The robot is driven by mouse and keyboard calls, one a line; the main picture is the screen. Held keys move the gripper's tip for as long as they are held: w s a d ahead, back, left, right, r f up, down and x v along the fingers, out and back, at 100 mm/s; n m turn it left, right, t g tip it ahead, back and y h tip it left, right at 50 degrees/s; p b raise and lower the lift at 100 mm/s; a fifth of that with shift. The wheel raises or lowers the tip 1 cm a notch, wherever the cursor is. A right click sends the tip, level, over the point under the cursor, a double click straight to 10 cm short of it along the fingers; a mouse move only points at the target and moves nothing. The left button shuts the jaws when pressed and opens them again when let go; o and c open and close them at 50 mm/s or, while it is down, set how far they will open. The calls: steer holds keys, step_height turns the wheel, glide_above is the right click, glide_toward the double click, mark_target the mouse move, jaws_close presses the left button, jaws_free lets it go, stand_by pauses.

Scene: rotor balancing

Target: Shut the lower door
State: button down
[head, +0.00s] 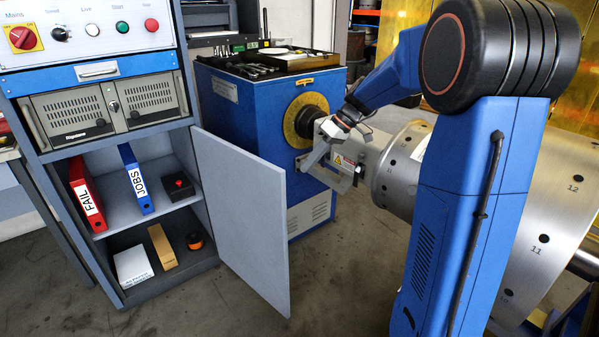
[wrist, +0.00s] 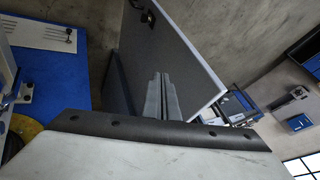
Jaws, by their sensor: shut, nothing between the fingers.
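The lower door (head: 243,215) is a flat grey panel on the right side of the cabinet's lower compartment. It stands wide open, swung out toward the front right. It also shows in the wrist view (wrist: 185,45), with a dark handle (wrist: 140,13) on its face. My gripper (wrist: 158,78) is shut and empty; its fingers overlap the door in the wrist view, and I cannot tell whether they touch it. In the head view my wrist is right of the door, near the blue machine, apart from the panel. The cabinet (head: 123,293) has its shelves exposed.
The shelves hold a red folder (head: 87,195), a blue folder (head: 136,180), and small boxes. A blue machine (head: 240,130) stands behind the door, and a large metal rotor (head: 545,215) is at the right. The floor (head: 190,310) before the cabinet is clear.

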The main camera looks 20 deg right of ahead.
mark_target(284, 189)
steer(key=shift+s+a+f, duration=0.15)
steer(key=shift+a+f, duration=1)
steer(key=shift+a, duration=0.3)
steer(key=shift+s+a+f, duration=0.2)
steer(key=shift+a+f, duration=0.95)
steer(key=shift+a, duration=0.25)
steer(key=shift+s+a+f, duration=0.15)
steer(key=shift+a+f, duration=1)
steer(key=shift+a, duration=0.3)
